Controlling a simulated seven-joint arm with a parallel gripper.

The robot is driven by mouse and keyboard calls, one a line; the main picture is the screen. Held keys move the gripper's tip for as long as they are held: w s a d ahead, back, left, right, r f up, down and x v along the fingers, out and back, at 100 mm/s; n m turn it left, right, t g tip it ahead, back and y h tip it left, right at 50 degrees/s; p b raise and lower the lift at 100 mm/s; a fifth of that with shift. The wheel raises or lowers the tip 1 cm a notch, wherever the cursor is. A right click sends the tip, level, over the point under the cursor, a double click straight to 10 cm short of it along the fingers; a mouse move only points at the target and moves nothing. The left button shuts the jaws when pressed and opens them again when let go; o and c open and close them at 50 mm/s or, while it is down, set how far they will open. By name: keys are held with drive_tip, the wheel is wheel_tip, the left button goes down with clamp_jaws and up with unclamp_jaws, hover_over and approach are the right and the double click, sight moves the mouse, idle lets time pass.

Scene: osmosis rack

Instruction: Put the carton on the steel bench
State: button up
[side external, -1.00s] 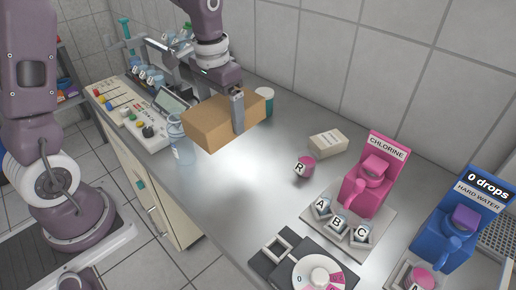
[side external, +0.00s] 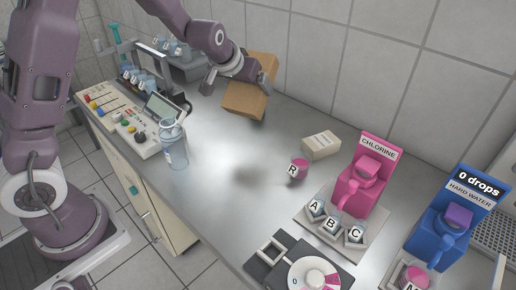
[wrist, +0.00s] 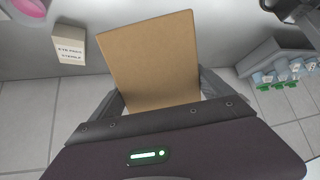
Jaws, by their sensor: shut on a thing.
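The carton (side external: 246,101) is a plain brown box. My gripper (side external: 262,80) is shut on it and holds it tilted, near the back wall over the rear of the steel bench (side external: 215,135). In the wrist view the carton (wrist: 152,62) stands between the two fingers, its broad brown face toward the camera. A soft shadow lies on the bench further forward. I cannot tell exactly how far the carton's lower edge is above the bench.
A clear bottle (side external: 173,146) and the control panel (side external: 125,120) are at left. A small white box (side external: 321,145), the pink R jar (side external: 299,169), the pink chlorine stand (side external: 362,180) and the blue hard-water stand (side external: 450,220) are at right. The middle of the bench is clear.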

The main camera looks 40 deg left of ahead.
drive_tip(key=w+a, duration=0.1)
drive_tip(key=a+n+t+y, duration=0.1)
drive_tip(key=a, duration=0.1)
drive_tip(key=w+a+t+y, duration=0.1)
drive_tip(key=shift+w+a+f+n, duration=0.25)
drive_tip(key=shift+w+a+n, duration=0.05)
drive_tip(key=shift+a, duration=0.1)
drive_tip(key=s+a+r+n+t+y, duration=0.25)
drive_tip(key=a+r+y, duration=0.4)
drive_tip(key=a, duration=0.45)
wheel_tip(320, 180, down, 15)
drive_tip(key=n+y, duration=0.1)
drive_tip(key=shift+r+y, duration=0.2)
drive_tip(key=shift+y, duration=0.15)
drive_tip(key=shift+d+t, duration=0.1)
drive_tip(key=shift+t, duration=0.15)
